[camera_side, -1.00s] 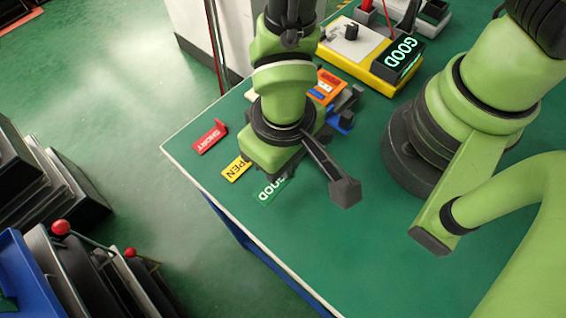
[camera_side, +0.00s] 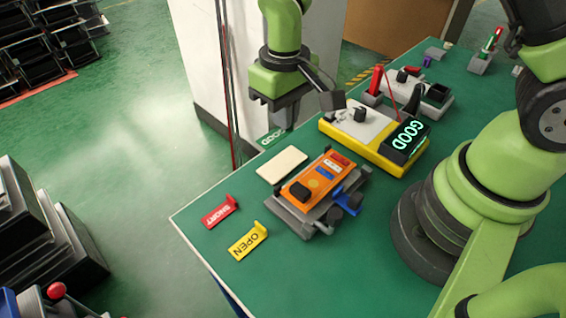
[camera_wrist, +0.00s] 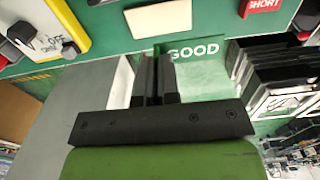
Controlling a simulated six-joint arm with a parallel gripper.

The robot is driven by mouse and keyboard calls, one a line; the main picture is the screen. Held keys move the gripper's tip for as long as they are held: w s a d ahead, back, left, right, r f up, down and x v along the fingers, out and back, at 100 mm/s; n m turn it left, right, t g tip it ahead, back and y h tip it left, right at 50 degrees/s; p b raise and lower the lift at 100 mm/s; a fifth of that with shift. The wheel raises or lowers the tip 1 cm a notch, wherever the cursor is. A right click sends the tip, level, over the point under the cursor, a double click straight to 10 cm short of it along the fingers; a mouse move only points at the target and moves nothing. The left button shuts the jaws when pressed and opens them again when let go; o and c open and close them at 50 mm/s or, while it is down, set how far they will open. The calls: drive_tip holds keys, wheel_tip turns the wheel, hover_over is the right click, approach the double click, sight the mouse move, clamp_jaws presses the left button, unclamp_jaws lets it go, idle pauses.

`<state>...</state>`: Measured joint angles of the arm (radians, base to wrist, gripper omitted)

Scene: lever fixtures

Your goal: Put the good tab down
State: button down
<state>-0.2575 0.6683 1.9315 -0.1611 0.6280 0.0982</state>
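My gripper (camera_side: 276,112) is over the far left part of the green table, near the white cabinet. The green GOOD tab (camera_side: 270,137) shows just below it in the side view, off the table surface as far as I can tell. In the wrist view my gripper (camera_wrist: 154,75) has its fingers close together on the GOOD tab (camera_wrist: 197,50), whose lettering shows to the right of them. The red SHORT tab (camera_side: 220,213) and yellow OPEN tab (camera_side: 248,241) lie at the near left table edge.
A blank cream plate (camera_side: 282,164) lies below the GOOD tab in the side view. An orange meter (camera_side: 318,178) sits in a grey clamp fixture beside it. A yellow tester (camera_side: 375,140) with a lit GOOD display stands to the right. The front of the table is clear.

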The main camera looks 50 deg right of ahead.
drive_tip(key=w+d, duration=0.1)
drive_tip(key=d, duration=0.2)
hover_over(290, 154)
wheel_tip(290, 154, down, 5)
drive_tip(key=shift+f, duration=2.4)
drive_tip(key=shift+f, duration=0.15)
drive_tip(key=c, duration=1.4)
unclamp_jaws()
drive_tip(key=shift+o, duration=0.2)
